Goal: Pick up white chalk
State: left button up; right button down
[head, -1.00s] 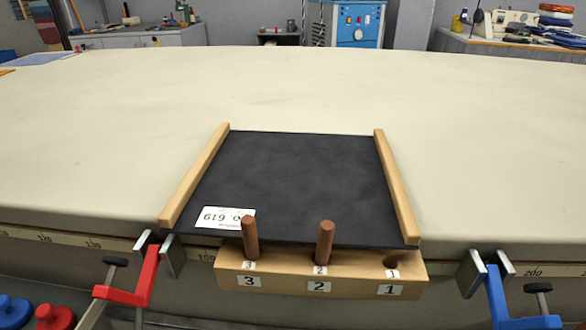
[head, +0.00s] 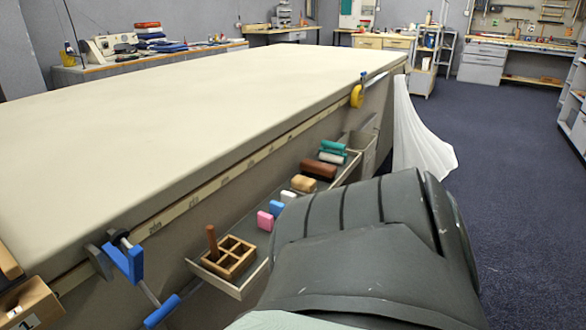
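A small white block (head: 288,196) lies in the narrow tray (head: 255,275) along the table's side, between a blue block and a tan block; it may be the white chalk. Another whitish piece (head: 330,158) shows farther back by the teal pieces. I cannot tell which of them is chalk. My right arm's dark shell covers the lower middle and hides part of the tray. Neither gripper is in view.
The tray also holds a divided wooden box (head: 229,258) with a brown stick, a pink block (head: 265,221) and a brown block (head: 318,169). A blue clamp (head: 127,262) juts from the table edge. The tabletop (head: 150,120) shown is clear.

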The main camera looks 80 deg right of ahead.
aim_at(287, 197)
jog(key=z, duration=0.4)
jog(key=i+j+z, duration=0.1)
jog(key=z, duration=0.75)
jog(key=j+z, duration=0.1)
jog(key=z, duration=0.35)
jog(key=j+z, duration=0.1)
jog(key=z, duration=0.3)
jog(key=j+z, duration=0.1)
jog(key=z, duration=0.35)
jog(key=u, duration=0.7)
jog(key=l+u, duration=0.65)
jog(key=u, duration=0.15)
jog(key=k+l+u, duration=0.1)
jog(key=l+u, duration=0.15)
jog(key=u, duration=0.15)
jog(key=k+l+u, duration=0.25)
jog(key=l, duration=0.25)
jog(key=k+l+u, duration=0.25)
jog(key=k+l, duration=0.15)
